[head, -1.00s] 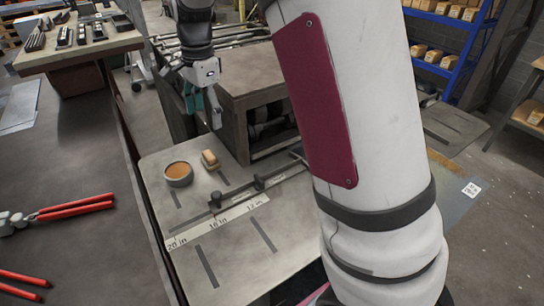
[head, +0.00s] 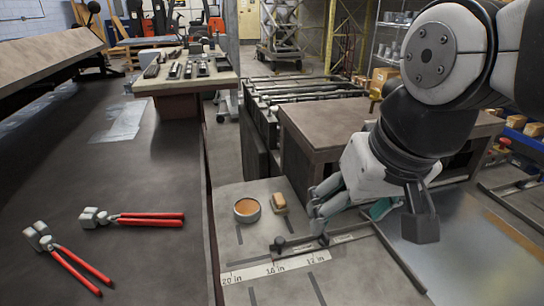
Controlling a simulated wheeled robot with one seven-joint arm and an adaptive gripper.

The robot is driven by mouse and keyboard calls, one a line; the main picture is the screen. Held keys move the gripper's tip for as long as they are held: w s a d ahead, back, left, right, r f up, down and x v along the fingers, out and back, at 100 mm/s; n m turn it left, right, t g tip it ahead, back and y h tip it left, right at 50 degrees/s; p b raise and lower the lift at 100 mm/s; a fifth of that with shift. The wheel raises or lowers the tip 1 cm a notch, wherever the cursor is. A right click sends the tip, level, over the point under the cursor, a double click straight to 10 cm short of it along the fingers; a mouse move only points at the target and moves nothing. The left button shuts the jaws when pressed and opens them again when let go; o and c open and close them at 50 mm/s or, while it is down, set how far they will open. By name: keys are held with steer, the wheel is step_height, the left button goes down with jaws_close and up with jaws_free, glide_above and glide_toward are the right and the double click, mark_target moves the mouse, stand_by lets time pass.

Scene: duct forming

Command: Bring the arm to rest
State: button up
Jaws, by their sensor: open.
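My gripper (head: 350,215) is at the right of the middle in the head view, at the end of my white and black arm. It points down and to the left, beside the wooden cabinet and above the far side of the marked bench. Its fingers are apart and nothing shows between them. The fingertips are partly overlapped by other parts of the hand.
A round tin (head: 247,210) and a small brush-like block (head: 279,203) stand on the bench left of my gripper. Two red-handled tools (head: 140,219) lie on the dark table at left. A wooden cabinet (head: 310,125) stands behind. A metal sheet (head: 450,250) lies at right.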

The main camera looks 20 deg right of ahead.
steer(key=s, duration=0.1)
steer(key=s+f+n, duration=0.1)
steer(key=shift+s+d+f+n, duration=0.1)
steer(key=shift+s+n, duration=0.2)
steer(key=shift+o, duration=0.4)
stand_by(0.5)
